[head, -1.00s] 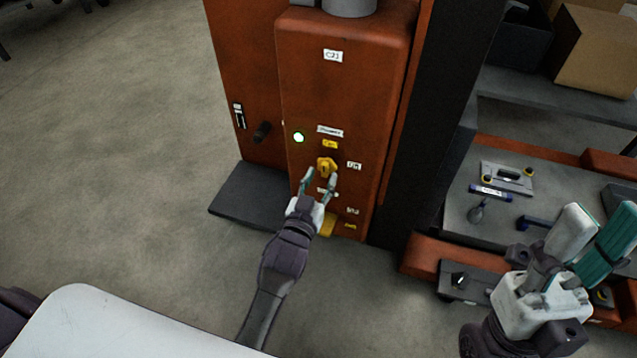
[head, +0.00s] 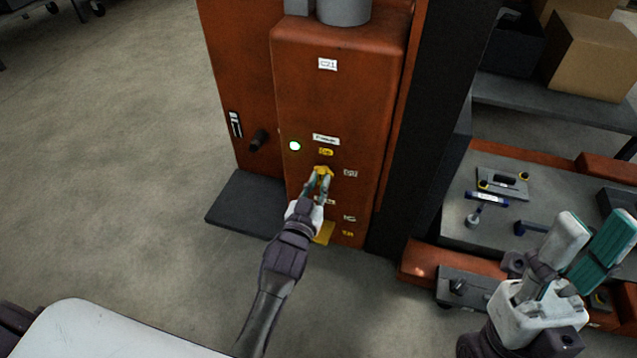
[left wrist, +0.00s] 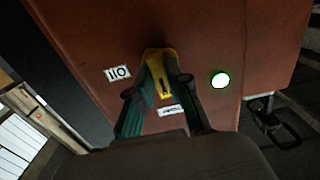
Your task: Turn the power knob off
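The yellow power knob (head: 323,169) is on the front of the orange cabinet (head: 340,100). It also shows in the left wrist view (left wrist: 163,78), with its raised handle roughly upright in that picture. My left gripper (head: 319,180) has a finger on each side of the knob, and the fingertips look closed against it. The fingers hide part of the knob in the head view. A round green-rimmed lamp (head: 294,146) glows up and left of the knob; it also shows in the left wrist view (left wrist: 220,80). My right gripper (head: 593,228) is open and empty at the right.
Small white and yellow labels surround the knob. A black handle (head: 258,139) sticks out on the cabinet's left part. A low bench (head: 470,230) with tools stands at the right, near my right gripper.

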